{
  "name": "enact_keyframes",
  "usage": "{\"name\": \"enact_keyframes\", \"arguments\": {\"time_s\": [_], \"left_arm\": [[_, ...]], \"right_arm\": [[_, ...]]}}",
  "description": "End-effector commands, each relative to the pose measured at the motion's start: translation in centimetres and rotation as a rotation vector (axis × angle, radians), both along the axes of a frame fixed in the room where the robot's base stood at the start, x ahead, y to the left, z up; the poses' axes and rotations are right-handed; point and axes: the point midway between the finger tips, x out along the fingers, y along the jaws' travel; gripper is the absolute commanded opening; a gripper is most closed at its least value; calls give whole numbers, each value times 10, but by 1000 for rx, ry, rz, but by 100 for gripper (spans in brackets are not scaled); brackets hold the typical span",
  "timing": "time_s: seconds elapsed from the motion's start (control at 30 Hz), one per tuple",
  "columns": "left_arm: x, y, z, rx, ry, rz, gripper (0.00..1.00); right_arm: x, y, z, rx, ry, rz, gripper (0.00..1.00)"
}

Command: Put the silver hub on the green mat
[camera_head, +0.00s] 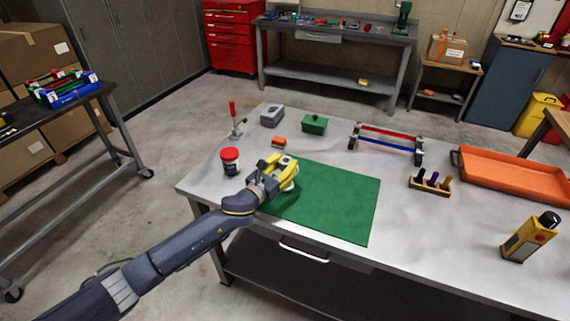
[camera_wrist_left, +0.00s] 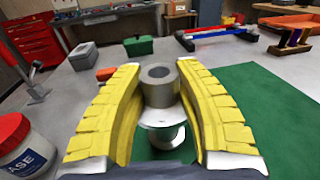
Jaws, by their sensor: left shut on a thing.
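My left gripper (camera_head: 281,170) has yellow fingers and is shut on the silver hub (camera_head: 287,164) at the left edge of the green mat (camera_head: 335,200). In the left wrist view the hub (camera_wrist_left: 159,88) stands upright between the yellow fingers (camera_wrist_left: 160,105), with a round bore on top and a wide flange lower down. The green mat (camera_wrist_left: 265,105) spreads under and to the right of the hub there. I cannot tell whether the hub's lower end touches the mat. My right gripper is not in view.
A red-lidded tub (camera_head: 230,163) stands left of the gripper. A grey box (camera_head: 271,115), green box (camera_head: 314,124) and small orange block (camera_head: 279,142) lie behind. A red-and-blue bar rack (camera_head: 388,141), screwdriver block (camera_head: 430,184) and orange tray (camera_head: 515,180) stand right. Most of the mat is clear.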

Motion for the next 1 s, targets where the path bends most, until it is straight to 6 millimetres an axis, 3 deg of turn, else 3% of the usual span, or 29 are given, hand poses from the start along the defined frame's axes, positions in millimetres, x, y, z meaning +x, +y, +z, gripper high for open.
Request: {"name": "enact_keyframes", "arguments": {"time_s": [0.37, 0.4, 0.57, 0.9, 1.0], "left_arm": [[1, 0, -1, 0, -4, 1, 0], [1, 0, -2, 1, -2, 1, 37], [0, 0, -2, 0, -1, 1, 56], [0, 0, 2, -1, -2, 0, 56], [-9, 6, 0, 1, -1, 0, 56]], "right_arm": [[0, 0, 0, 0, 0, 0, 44], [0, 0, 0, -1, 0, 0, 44], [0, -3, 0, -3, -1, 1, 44], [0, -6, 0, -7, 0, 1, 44], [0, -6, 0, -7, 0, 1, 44]]}}
